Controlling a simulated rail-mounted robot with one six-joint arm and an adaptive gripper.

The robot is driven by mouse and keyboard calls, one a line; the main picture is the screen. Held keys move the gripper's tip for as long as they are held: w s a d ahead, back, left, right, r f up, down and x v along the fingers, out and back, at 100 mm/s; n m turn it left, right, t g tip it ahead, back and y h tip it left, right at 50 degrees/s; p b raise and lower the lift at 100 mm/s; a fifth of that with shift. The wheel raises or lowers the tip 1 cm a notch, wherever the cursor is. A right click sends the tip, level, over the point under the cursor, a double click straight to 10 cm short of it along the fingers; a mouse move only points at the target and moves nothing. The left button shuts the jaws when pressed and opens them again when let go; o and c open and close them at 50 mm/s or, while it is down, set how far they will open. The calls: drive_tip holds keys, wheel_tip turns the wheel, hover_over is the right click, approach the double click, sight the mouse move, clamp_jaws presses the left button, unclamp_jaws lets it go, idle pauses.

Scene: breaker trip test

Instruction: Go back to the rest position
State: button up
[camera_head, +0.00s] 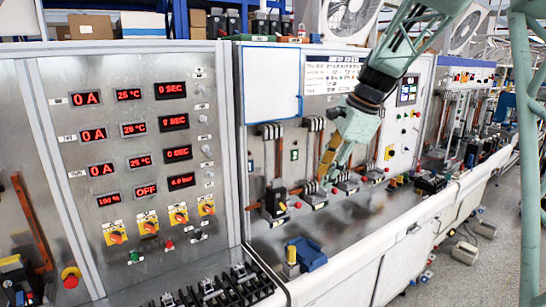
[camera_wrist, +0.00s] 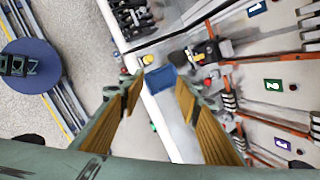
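My gripper (camera_head: 328,170) hangs in front of the right-hand test bench panel in the head view, pointing down above the bench ledge. In the wrist view its two fingers with ribbed tan pads (camera_wrist: 158,84) are spread apart, with nothing between the pads.
Breakers with copper bars (camera_head: 275,198) line the panel behind my gripper. A control panel with red displays (camera_head: 135,130) stands at left, with black terminal blocks (camera_head: 240,285) below it. The wrist view shows a round blue stool (camera_wrist: 30,65).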

drive_tip(key=s+d+n+h+b, duration=0.15)
drive_tip(key=s+n+b, duration=0.65)
drive_tip(key=s, duration=2)
drive_tip(key=s+d+f+n+b, duration=0.1)
drive_tip(key=s+f+n, duration=0.2)
drive_tip(key=s, duration=0.5)
drive_tip(key=s+d+f+n+h+b, duration=0.1)
drive_tip(key=s+f+n+b, duration=0.1)
drive_tip(key=s, duration=0.6)
drive_tip(key=s+d+f+n+t+h+b, duration=0.1)
drive_tip(key=s+f+n, duration=0.3)
drive_tip(key=s, duration=0.4)
drive_tip(key=shift+s+d+f+b, duration=0.2)
drive_tip(key=shift+s+f+b, duration=0.2)
drive_tip(key=shift+f, duration=0.4)
